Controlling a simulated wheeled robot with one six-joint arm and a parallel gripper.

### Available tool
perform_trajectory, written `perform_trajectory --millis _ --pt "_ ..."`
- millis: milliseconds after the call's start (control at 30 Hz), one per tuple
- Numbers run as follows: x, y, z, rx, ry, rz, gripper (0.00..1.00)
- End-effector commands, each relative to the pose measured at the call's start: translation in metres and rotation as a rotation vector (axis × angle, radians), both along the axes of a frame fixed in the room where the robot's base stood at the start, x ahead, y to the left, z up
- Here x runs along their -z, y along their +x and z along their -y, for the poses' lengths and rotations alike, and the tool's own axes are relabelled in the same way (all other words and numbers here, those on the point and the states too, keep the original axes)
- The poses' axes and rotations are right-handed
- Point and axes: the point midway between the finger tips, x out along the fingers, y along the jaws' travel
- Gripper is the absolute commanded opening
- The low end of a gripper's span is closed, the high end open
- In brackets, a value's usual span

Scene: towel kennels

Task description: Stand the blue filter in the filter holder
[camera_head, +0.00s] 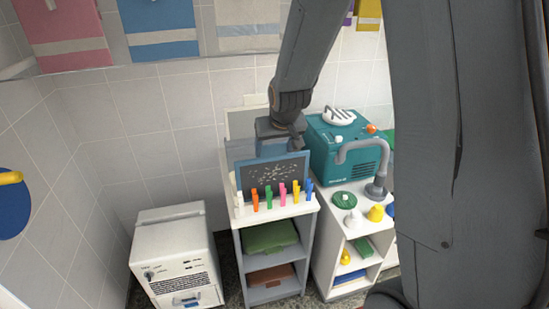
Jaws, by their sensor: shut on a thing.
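The blue filter (274,179) is a flat panel with a blue frame and a dark, white-flecked face. It is upright over the top of the middle shelf unit, behind a row of coloured pegs. My gripper (271,150) is above it, shut on its top edge, with the fingers small and partly hidden in this view. I cannot tell whether the filter's lower edge touches anything, because the pegs cover it. I cannot make out the filter holder for certain; it may be hidden behind the filter.
Coloured pegs (268,198) line the front of the shelf unit (235,214). A teal machine (333,160) and a grey curved tap (378,170) stand close on the right. A white box appliance (173,252) is at lower left. Pale panels (240,123) stand behind the filter.

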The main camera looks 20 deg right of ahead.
Motion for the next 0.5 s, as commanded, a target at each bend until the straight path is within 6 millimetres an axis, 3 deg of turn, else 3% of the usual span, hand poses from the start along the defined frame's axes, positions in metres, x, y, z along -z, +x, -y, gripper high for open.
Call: perform_trajectory --millis 333,500 --pt "0.038 0.000 0.000 -0.001 0.000 0.000 0.33" --pt "0.040 0.000 0.000 0.000 0.001 0.001 0.33"
